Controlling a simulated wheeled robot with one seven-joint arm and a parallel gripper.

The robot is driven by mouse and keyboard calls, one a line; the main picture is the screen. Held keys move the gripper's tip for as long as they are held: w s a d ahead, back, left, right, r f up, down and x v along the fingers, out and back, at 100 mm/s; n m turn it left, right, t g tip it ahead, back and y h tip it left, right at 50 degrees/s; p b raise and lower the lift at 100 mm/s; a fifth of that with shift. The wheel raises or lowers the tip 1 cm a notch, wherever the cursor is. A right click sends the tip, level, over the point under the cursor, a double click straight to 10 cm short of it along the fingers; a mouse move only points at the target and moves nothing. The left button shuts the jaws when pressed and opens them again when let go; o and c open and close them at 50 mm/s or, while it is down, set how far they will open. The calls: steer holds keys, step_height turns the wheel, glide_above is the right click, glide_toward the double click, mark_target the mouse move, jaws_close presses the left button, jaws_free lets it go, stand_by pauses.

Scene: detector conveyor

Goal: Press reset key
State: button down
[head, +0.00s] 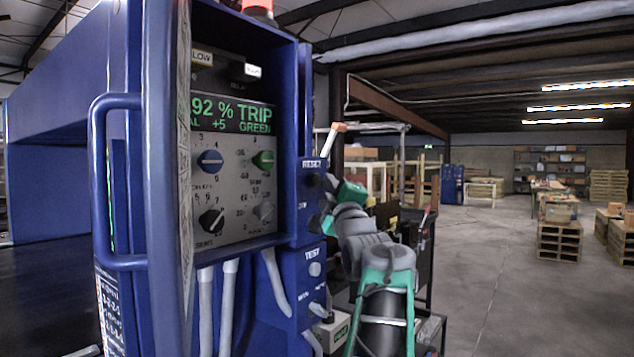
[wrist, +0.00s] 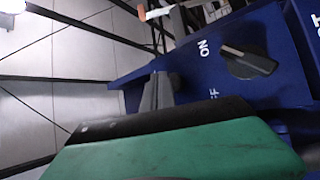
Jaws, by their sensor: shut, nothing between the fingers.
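The blue reset box (head: 308,222) is on the right side of the detector cabinet, under a RESET label. A dark key knob (head: 313,180) shows on it. In the wrist view a black knob (wrist: 248,62) stands out from a blue face, with ON and partly hidden OFF lettering beside it. My gripper (head: 328,192) is right beside the reset box in the head view; its fingertips are hard to make out there. In the wrist view my gripper's grey fingers (wrist: 158,92) are shut and empty, left of the knob and apart from it in the picture. The green gripper body hides the lower part.
The detector panel (head: 236,150) reads 92 % TRIP and GREEN, with several knobs below. A blue TEST box (head: 313,270) hangs under the reset box. A white lever with an orange tip (head: 333,136) rises above. Open floor (head: 510,290) lies to the right, with pallets beyond.

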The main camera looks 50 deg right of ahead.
steer(key=shift+w, duration=0.35)
steer(key=shift+w, duration=0.5)
stand_by(0.6)
steer(key=shift+b, duration=0.3)
steer(key=shift+s+b, duration=0.7)
steer(key=shift+s, duration=0.2)
steer(key=shift+s+d+b, duration=0.15)
steer(key=shift+s+b, duration=0.5)
steer(key=shift+s, duration=0.6)
steer(key=shift+s+d+b, duration=0.1)
steer(key=shift+s+b, duration=0.55)
steer(key=shift+s, duration=0.6)
